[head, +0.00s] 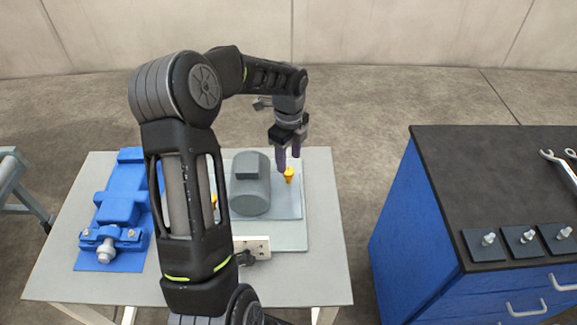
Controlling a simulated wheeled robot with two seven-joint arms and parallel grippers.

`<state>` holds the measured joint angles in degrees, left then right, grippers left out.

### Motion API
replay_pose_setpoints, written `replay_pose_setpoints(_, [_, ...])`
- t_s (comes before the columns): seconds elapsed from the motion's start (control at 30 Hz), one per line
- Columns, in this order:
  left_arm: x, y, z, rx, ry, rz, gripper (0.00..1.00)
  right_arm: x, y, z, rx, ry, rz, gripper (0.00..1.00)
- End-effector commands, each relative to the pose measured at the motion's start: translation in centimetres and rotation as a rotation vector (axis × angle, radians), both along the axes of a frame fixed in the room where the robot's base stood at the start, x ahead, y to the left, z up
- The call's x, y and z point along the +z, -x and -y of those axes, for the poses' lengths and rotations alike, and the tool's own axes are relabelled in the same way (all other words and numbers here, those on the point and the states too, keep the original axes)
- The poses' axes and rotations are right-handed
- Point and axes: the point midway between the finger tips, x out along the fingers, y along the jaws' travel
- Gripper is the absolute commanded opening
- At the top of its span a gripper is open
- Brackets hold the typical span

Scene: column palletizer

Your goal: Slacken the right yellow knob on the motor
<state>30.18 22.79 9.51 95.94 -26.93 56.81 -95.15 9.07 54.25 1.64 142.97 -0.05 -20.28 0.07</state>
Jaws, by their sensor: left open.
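A grey motor (250,190) sits on a light plate (282,203) on the table. The right yellow knob (289,174) stands on the plate just right of the motor. Another yellow knob (213,200) shows at the motor's left, mostly hidden behind my left arm. My left gripper (288,163) points down with its dark fingers at the right knob. It is open, with the fingertips close to the knob's top; I cannot tell whether they touch it. My right gripper is not in view.
A blue machine part (121,207) lies on the table (325,262) at the left, partly behind my arm. A blue cabinet with a black top (450,165) stands at the right, bearing wrenches (561,170) and several dark plates with bolts (484,243). Floor separates table and cabinet.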

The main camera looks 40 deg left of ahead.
Motion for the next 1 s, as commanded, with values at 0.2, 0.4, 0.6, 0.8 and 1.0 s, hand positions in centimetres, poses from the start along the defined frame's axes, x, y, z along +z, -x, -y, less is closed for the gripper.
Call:
replay_pose_setpoints(0.2, [-3.3,0.1,0.0,0.000,0.001,-0.003,0.50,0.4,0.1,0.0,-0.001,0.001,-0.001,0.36])
replay_pose_setpoints(0.4, [-4.4,0.0,0.0,0.001,0.001,-0.001,0.50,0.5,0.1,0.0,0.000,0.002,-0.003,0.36])
replay_pose_setpoints(0.6, [-4.4,0.0,0.0,0.001,0.000,0.000,0.50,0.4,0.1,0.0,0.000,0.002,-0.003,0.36])
replay_pose_setpoints(0.8, [-4.4,0.0,0.0,0.001,0.000,0.000,0.35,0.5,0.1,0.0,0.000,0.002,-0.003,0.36])
replay_pose_setpoints(1.0, [-4.3,0.0,0.0,0.001,0.000,0.000,0.18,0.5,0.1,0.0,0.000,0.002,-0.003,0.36])
